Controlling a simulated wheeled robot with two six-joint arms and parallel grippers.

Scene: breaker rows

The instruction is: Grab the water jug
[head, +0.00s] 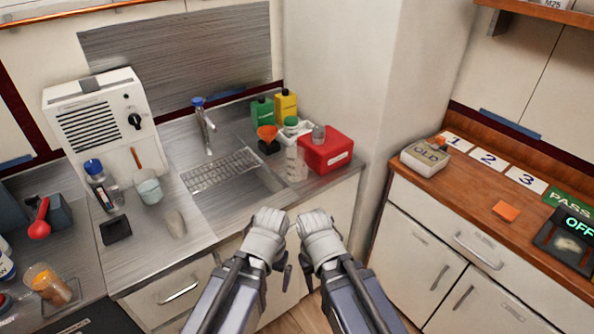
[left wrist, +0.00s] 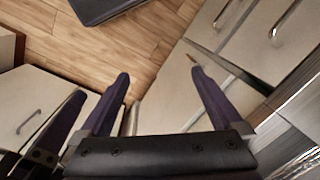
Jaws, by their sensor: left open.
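A clear, see-through container (head: 296,164) stands on the steel counter right of the sink, beside a red box; it is the likeliest water jug, but I cannot be sure. My left gripper (head: 270,228) is in front of the counter's edge, apart from the container and nearer to me. In the left wrist view its two fingers (left wrist: 160,82) are spread with nothing between them. My right gripper (head: 318,230) is close beside it on the right; its jaws cannot be made out.
The red box (head: 327,150), a green bottle (head: 262,111) and a yellow bottle (head: 286,104) crowd the sink's right side. A tap (head: 204,125) stands behind the sink (head: 240,195). A cup (head: 175,223) is left of it. A wooden worktop (head: 465,190) is at right.

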